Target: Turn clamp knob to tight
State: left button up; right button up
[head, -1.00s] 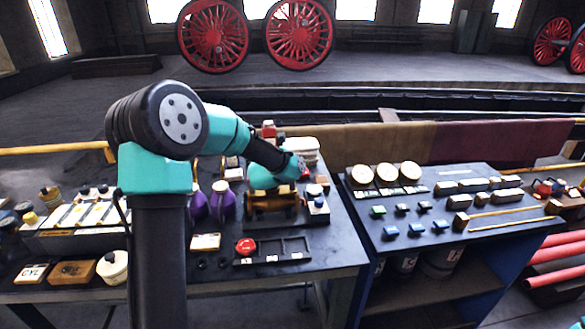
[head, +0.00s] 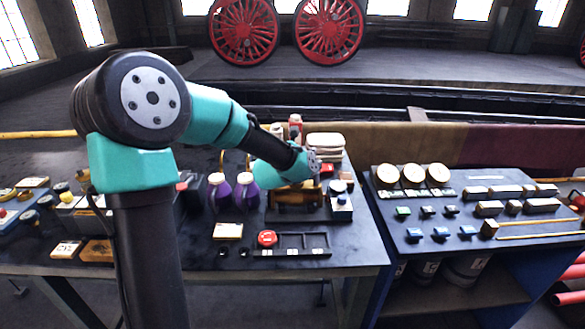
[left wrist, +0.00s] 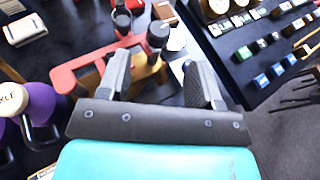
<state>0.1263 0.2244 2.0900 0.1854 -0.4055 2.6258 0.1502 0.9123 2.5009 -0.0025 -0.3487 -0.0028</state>
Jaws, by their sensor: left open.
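My left gripper (head: 316,163) reaches over the bench to a small brass fixture (head: 292,197) in the head view. In the left wrist view its two fingers stand apart, and the open gripper (left wrist: 157,66) points at a red bar frame (left wrist: 95,67) with brass-coloured parts. A black round knob (left wrist: 158,35) stands just beyond the fingertips, with no visible contact. Another dark knob (left wrist: 122,23) stands behind it to the left. I cannot tell for certain which knob is the clamp's, nor its setting. My forearm hides part of the fixture in the head view. My right gripper is not seen.
Purple bottles (head: 246,194) stand left of the fixture. A dark tray (head: 305,247) with a red round piece (head: 267,238) lies in front. A second table (head: 450,262) with several blocks stands farther right.

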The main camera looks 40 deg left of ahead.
pick_arm(q)
jog(key=v, duration=0.8)
jog(key=shift+s+r, duration=0.15)
jog(key=shift+s, duration=0.1)
jog(key=w+d+r+n+y, duration=0.2)
jog(key=w+d+n+y, duration=0.1)
jog(key=w+n+y, duration=0.4)
jog(key=d+f+n+g+y, duration=0.2)
jog(key=d+g, duration=0.4)
jog(key=d, duration=0.3)
jog(key=shift+w+d+n+y, duration=0.2)
jog(key=shift+d+n+y, duration=0.1)
jog(key=shift+n+y, duration=0.5)
jog(key=shift+f, duration=0.1)
